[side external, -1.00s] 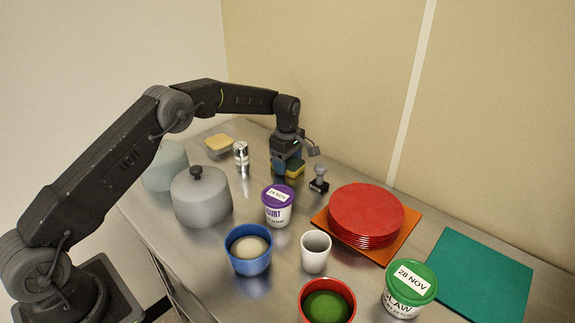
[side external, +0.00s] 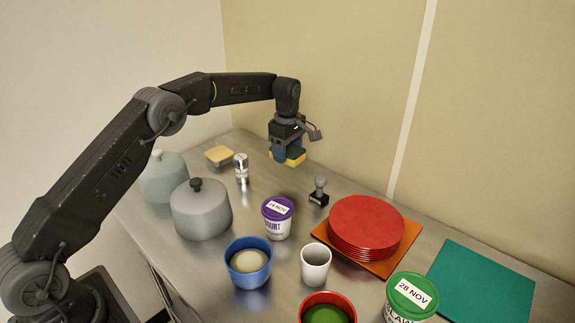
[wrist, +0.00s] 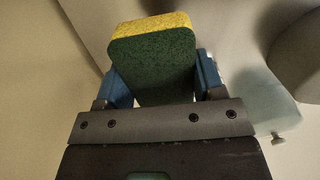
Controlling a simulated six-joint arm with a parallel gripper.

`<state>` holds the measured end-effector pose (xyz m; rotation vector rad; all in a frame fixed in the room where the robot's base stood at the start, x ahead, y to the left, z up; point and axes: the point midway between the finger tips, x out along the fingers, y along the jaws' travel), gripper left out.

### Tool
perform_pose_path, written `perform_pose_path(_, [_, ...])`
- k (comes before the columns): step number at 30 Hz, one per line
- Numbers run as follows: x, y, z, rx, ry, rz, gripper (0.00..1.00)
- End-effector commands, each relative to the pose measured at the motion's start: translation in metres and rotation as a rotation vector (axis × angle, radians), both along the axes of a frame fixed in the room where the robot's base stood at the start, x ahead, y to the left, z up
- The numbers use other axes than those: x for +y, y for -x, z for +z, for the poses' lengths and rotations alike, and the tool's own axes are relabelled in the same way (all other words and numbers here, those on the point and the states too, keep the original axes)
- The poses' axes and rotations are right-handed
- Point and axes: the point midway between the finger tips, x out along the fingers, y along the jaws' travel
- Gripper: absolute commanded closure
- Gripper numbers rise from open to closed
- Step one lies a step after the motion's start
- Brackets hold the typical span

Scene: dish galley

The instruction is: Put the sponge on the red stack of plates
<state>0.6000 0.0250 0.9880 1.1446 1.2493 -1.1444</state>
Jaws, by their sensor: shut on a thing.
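The sponge (side external: 291,157), yellow with a dark green scouring side, is held in my gripper (side external: 284,155) above the back part of the counter. In the wrist view the sponge (wrist: 153,62) sits between the two blue fingers of my gripper (wrist: 155,80), its green face toward the camera. The red stack of plates (side external: 366,226) stands to the right on an orange mat (side external: 404,252), apart from my gripper. The top plate is bare.
A stamp-like object (side external: 319,192) and a purple-lidded yogurt tub (side external: 279,218) stand between my gripper and the plates. A white cup (side external: 316,265), blue bowl (side external: 248,264) and green-lidded tub (side external: 411,298) are in front. A teal mat (side external: 482,283) lies bare at right.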

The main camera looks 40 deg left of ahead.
Motion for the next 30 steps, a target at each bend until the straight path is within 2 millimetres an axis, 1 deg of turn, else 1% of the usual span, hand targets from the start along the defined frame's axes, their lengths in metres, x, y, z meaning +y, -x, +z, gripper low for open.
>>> perform_pose_path(1, [0.0, -0.001, 0.008, -0.003, 0.0, 0.0, 0.59])
perform_pose_path(3, [0.0, 0.0, 0.014, -0.001, 0.0, 0.0, 0.59])
perform_pose_path(7, [-0.003, 0.001, 0.022, -0.001, 0.0, -0.023, 0.59])
perform_pose_path(11, [-0.016, 0.007, 0.031, -0.001, 0.0, -0.151, 0.59])
perform_pose_path(14, [-0.034, 0.018, 0.042, -0.002, 0.0, -0.34, 0.59])
perform_pose_path(17, [-0.055, 0.032, 0.054, -0.002, 0.0, -0.575, 0.59])
perform_pose_path(21, [-0.084, 0.057, 0.069, -0.001, 0.0, -0.914, 0.59])
perform_pose_path(24, [-0.101, 0.075, 0.078, -0.003, -0.001, -1.144, 0.59])
perform_pose_path(27, [-0.115, 0.091, 0.085, -0.001, 0.0, -1.341, 0.59])
perform_pose_path(30, [-0.125, 0.104, 0.09, -0.002, 0.0, -1.492, 0.59])
